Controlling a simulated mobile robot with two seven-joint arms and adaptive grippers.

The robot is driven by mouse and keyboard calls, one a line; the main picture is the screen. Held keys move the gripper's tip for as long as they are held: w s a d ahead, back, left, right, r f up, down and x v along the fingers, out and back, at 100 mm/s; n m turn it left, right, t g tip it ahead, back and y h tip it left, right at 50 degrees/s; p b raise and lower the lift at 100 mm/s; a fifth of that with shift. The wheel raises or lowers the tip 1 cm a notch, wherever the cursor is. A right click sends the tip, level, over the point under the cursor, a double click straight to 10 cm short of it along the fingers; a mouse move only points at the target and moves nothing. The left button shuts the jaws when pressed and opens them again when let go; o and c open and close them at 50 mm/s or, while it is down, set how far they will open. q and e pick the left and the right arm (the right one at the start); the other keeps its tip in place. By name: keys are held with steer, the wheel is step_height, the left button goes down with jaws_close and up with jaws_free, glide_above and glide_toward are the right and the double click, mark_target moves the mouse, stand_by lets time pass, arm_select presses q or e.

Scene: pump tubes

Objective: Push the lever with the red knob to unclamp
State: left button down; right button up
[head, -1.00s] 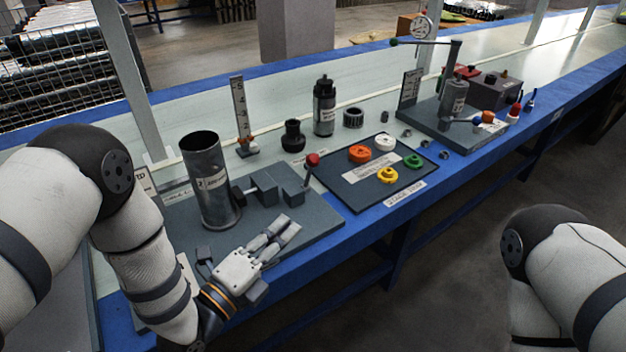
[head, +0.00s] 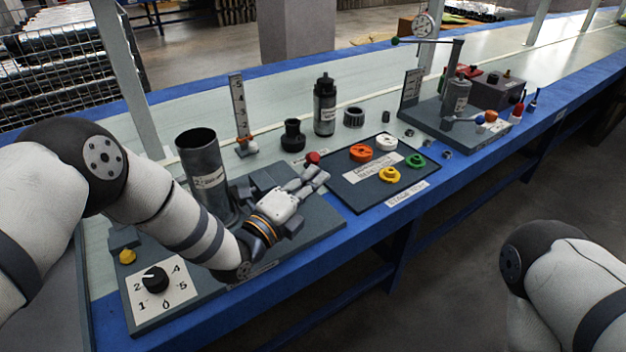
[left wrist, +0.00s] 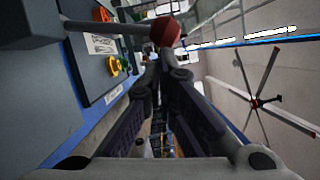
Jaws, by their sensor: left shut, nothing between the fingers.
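The red knob (head: 312,158) shows just beyond my left gripper's fingers in the head view; most of its lever is hidden behind the gripper. In the left wrist view the red knob (left wrist: 164,31) sits at the end of a grey lever (left wrist: 100,27), close to the fingertips. My left gripper (head: 316,176) is shut and empty, above the right part of the dark clamp plate (head: 322,228). I cannot tell whether it touches the knob or lever. The grey metal tube (head: 208,175) stands upright on the plate, left of the gripper. No right gripper shows.
A dark tray (head: 345,192) with orange, white, green and yellow parts lies right of the gripper. A dial panel (head: 180,310) with a black knob is at the near left. A press stand (head: 430,118) is farther right. The bench has a blue edge (head: 330,262).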

mark_target(308, 156)
arm_select(q)
steer(key=w+a+r+n, duration=0.1)
steer(key=w+a+r+n+p, duration=0.1)
steer(key=w+n, duration=0.1)
steer(key=shift+a+r+g+y, duration=0.15)
steer(key=shift+g+y, duration=0.15)
steer(key=shift+g, duration=0.1)
steer(key=shift+w+a, duration=0.15)
steer(key=shift+w, duration=0.05)
arm_select(e)
steer(key=shift+w+r, duration=0.45)
steer(key=shift+r, duration=0.1)
steer(key=shift+s, duration=0.1)
